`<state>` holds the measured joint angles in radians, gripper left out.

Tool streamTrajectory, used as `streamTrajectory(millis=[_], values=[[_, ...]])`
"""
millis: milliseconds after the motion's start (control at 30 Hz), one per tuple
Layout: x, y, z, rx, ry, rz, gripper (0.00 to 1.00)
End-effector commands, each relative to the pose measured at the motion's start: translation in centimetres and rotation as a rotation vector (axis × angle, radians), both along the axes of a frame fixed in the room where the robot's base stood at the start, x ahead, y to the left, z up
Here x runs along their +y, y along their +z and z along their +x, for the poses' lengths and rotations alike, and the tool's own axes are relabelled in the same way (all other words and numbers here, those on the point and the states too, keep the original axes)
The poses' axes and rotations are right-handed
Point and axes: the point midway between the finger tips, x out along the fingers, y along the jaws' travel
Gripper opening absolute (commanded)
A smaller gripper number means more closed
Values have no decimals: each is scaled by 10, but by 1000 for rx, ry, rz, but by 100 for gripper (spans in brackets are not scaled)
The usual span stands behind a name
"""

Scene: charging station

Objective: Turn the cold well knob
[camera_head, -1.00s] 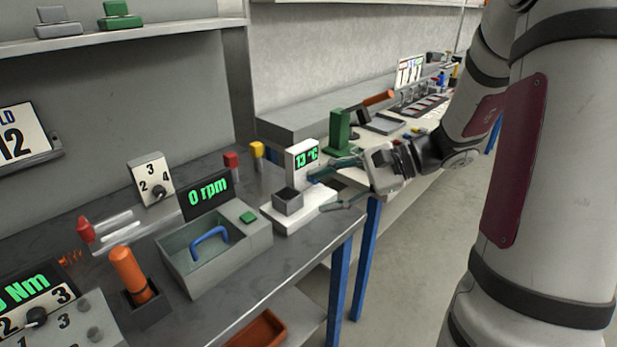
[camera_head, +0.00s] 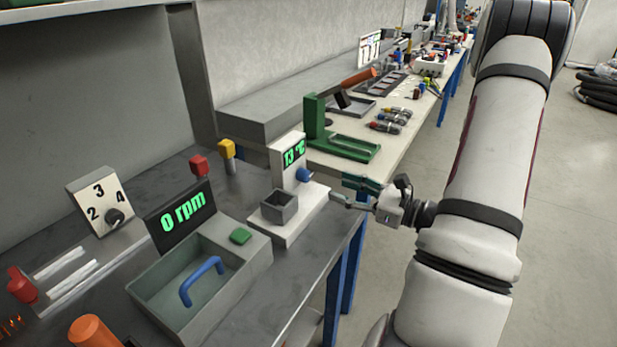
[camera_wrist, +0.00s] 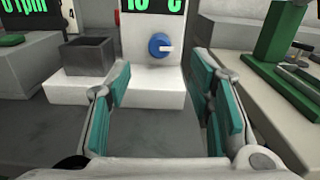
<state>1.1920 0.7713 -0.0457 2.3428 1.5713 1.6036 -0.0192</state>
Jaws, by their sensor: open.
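The cold well is a white stand (camera_head: 291,213) with a green "13 °C" display and a grey square well (camera_head: 279,206) on its base. Its blue knob (camera_head: 305,175) is on the upright's face below the display. In the wrist view the blue knob (camera_wrist: 159,45) has a white pointer toward the right. My gripper (camera_head: 350,190) is open and empty, right of the knob in the head view and apart from it. In the wrist view its teal fingers (camera_wrist: 165,100) are spread, with the knob ahead, above the gap between them.
A grey box (camera_head: 200,275) with a blue handle, green button and "0 rpm" display stands left of the well. Red (camera_head: 199,166) and yellow (camera_head: 227,149) blocks stand behind. A green press-like stand (camera_head: 318,125) is on the adjoining bench.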

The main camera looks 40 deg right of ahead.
Motion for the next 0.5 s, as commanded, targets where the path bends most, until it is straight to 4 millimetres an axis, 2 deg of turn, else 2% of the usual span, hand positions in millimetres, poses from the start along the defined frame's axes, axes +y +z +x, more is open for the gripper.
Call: streamTrajectory(millis=[33, 300, 500], values=[[5, 0, 11, -1, 5, -1, 48], [22, 0, 58, -1, 5, -2, 48], [30, 0, 81, 0, 4, -1, 48]])
